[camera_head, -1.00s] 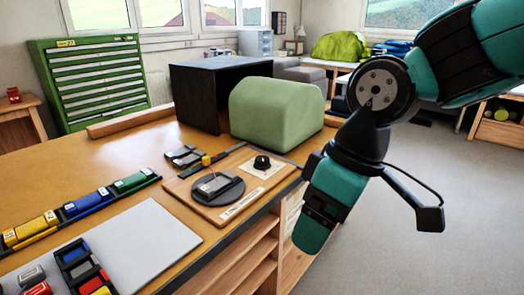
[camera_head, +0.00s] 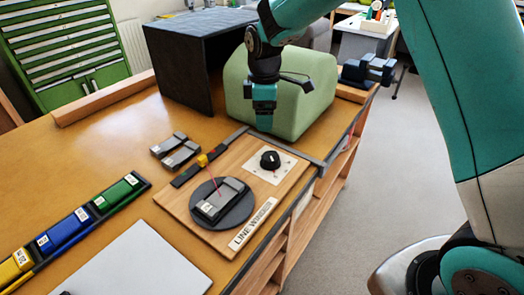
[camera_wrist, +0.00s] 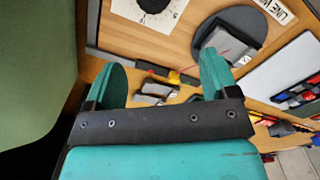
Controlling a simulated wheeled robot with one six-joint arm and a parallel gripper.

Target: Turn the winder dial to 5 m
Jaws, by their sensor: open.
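The winder dial (camera_head: 270,160) is a black knob on a white scale plate (camera_head: 280,172), at the far right part of the wooden line winder board (camera_head: 180,208). It also shows at the top of the wrist view (camera_wrist: 152,4); its setting is too small to read. A dark round turntable (camera_head: 240,212) on the board carries a grey block (camera_head: 218,203) with a red line. My gripper (camera_head: 265,125) points down above the bench, just behind the dial and in front of the green block. In the wrist view the teal fingers (camera_wrist: 163,82) are apart with nothing between them.
A rounded green block (camera_head: 300,100) stands close behind my gripper, beside a black open box (camera_head: 190,65). Grey pieces (camera_head: 176,150) lie left of the board. Blue, green and yellow holders (camera_head: 68,228) and a pale sheet (camera_head: 140,265) are at the front left.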

